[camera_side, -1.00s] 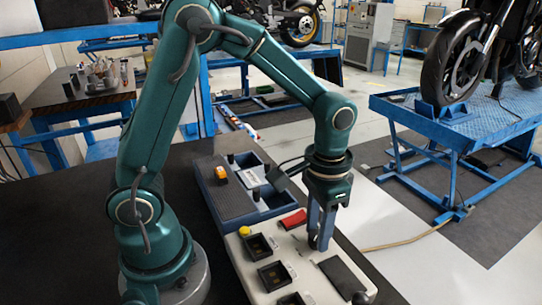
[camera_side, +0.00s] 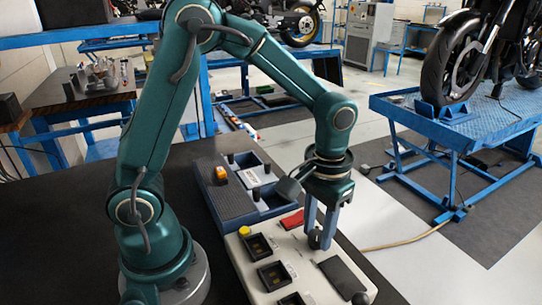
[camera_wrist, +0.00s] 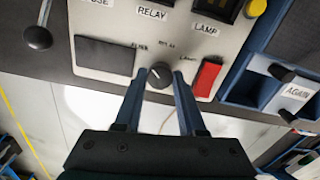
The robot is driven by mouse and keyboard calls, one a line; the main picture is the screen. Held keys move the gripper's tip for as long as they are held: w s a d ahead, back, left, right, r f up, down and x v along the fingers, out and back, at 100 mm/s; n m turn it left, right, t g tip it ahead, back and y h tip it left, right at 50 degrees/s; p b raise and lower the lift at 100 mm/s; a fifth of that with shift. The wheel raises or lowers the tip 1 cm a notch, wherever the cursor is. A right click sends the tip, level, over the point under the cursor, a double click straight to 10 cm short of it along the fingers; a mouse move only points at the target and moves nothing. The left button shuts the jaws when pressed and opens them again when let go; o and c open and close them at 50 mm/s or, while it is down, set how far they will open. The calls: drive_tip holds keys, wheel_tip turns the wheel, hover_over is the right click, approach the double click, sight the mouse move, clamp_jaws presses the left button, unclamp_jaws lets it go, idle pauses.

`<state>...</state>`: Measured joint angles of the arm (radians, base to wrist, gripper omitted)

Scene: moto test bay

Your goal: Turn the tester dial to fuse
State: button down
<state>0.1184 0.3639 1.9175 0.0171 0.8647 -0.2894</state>
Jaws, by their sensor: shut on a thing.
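The cream tester (camera_side: 301,258) lies on the dark bench below my arm; its panel (camera_wrist: 205,47) also shows in the wrist view. The dark round dial (camera_wrist: 160,76) sits on the panel with small FUSE, RELAY and LAMP marks around it, fuse to the left. A pale pointer mark on the dial is too small to read surely. My gripper (camera_wrist: 161,73) points down and is shut on the dial, one finger on each side. In the side view my gripper (camera_side: 321,238) largely covers the dial.
A red block (camera_side: 292,219) lies close to the fingers. The tester has several dark sockets (camera_side: 262,246), a dark rectangle (camera_side: 343,276), a yellow button (camera_side: 244,231) and a ball-ended lever (camera_wrist: 38,38). A blue tray (camera_side: 228,202) with small parts adjoins the tester.

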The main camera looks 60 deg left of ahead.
sight(318, 235)
drive_tip(key=c, duration=0.5)
unclamp_jaws()
drive_tip(key=shift+r, duration=2.6)
drive_tip(key=shift+w+r, duration=0.15)
drive_tip(key=shift+r, duration=0.2)
drive_tip(key=s+a+r+m+t, duration=0.1)
drive_tip(key=s+r+t, duration=0.3)
drive_tip(key=s, duration=0.6)
drive_tip(key=shift+a+m+t, duration=0.4)
drive_tip(key=shift+a+t, duration=0.4)
drive_tip(key=shift+a, duration=0.1)
